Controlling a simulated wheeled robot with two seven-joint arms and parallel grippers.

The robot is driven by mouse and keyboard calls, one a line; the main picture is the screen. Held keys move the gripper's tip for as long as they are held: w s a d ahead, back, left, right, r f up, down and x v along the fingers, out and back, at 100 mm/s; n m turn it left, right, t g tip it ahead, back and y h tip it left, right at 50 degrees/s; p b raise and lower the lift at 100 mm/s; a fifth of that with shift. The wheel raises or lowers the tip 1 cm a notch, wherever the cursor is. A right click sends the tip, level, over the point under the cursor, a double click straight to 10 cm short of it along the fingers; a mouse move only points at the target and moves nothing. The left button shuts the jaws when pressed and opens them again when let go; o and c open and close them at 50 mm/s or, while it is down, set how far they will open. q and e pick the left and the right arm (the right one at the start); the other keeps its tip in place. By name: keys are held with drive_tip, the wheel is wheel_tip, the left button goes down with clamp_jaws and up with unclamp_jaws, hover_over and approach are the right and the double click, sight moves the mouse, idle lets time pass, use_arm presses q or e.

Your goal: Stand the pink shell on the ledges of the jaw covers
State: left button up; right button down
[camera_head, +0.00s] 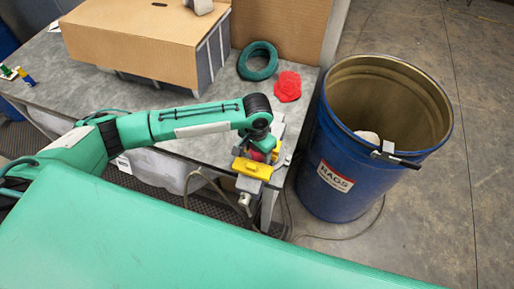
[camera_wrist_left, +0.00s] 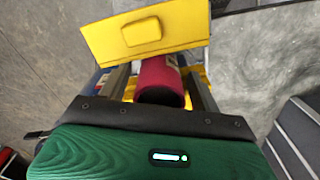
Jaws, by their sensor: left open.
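The pink shell (camera_wrist_left: 158,78), a dark pink cylinder with a dark round end, is between the two fingers of my left gripper (camera_wrist_left: 162,90) in the wrist view. The fingers are open, one on each side of it. A small part of the shell (camera_head: 257,155) shows under the gripper (camera_head: 259,148) in the head view. The yellow jaw covers (camera_head: 252,168) are on a vise at the table corner. The near cover (camera_wrist_left: 146,31) is a broad plate with a raised block. The shell is at the covers, but its contact with the ledges is hidden. My right gripper is out of view.
The grey table (camera_head: 190,90) holds a large cardboard box (camera_head: 135,38), a green ring (camera_head: 257,61) and a crumpled red cloth (camera_head: 287,86). A blue rag drum (camera_head: 350,190) stands close right of the vise. A hose (camera_head: 205,180) hangs below the table edge.

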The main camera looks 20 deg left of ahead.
use_arm(q)
wheel_tip(320, 180, up, 14)
drive_tip(key=b, duration=0.4)
drive_tip(key=shift+f, duration=0.15)
